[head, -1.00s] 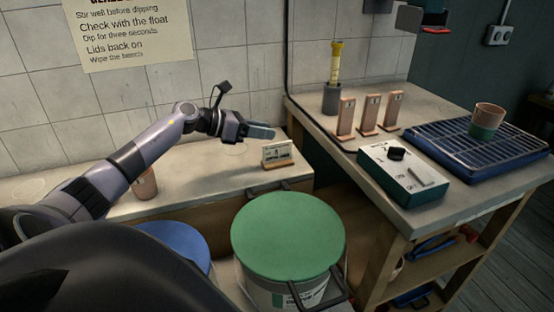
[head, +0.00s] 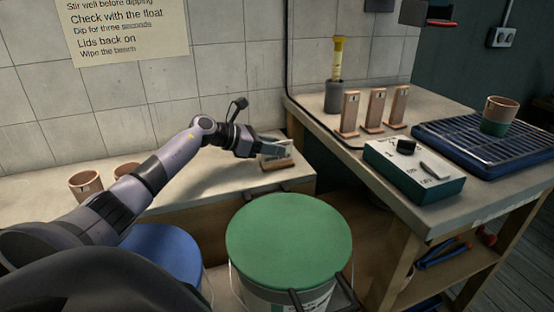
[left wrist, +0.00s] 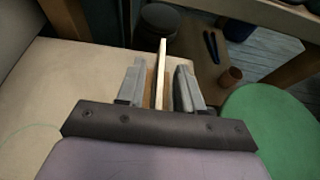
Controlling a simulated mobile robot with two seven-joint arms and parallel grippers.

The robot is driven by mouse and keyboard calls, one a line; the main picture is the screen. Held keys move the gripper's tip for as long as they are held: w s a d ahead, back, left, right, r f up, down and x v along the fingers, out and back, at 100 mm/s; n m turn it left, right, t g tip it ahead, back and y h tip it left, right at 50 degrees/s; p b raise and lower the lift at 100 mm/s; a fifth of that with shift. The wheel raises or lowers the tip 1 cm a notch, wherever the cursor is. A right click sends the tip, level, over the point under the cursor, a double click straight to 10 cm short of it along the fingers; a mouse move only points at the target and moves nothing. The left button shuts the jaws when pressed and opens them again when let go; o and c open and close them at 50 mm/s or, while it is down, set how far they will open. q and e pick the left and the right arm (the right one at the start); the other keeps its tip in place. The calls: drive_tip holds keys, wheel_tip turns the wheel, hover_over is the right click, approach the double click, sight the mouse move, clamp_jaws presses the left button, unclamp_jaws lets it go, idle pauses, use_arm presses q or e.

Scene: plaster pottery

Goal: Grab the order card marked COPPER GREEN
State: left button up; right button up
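A pale order card (head: 284,153) stands upright in a small wooden holder (head: 280,165) on the low bench, near its right end. Its writing is too small to read now and partly hidden by my gripper. My left gripper (head: 270,148) reaches in from the left at the card. In the left wrist view the card (left wrist: 162,65) shows edge-on between the two fingers of the left gripper (left wrist: 159,88). The fingers are apart, with a gap on each side of the card.
A green-lidded bucket (head: 288,240) stands in front of the low bench, with a blue lid (head: 160,254) beside it. The higher table at right holds several wooden stands, a control box (head: 412,172) and a blue rack (head: 480,150). Cups (head: 86,185) stand at the bench's left.

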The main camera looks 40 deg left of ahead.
use_arm(q)
drive_tip(key=shift+x, duration=1)
clamp_jaws()
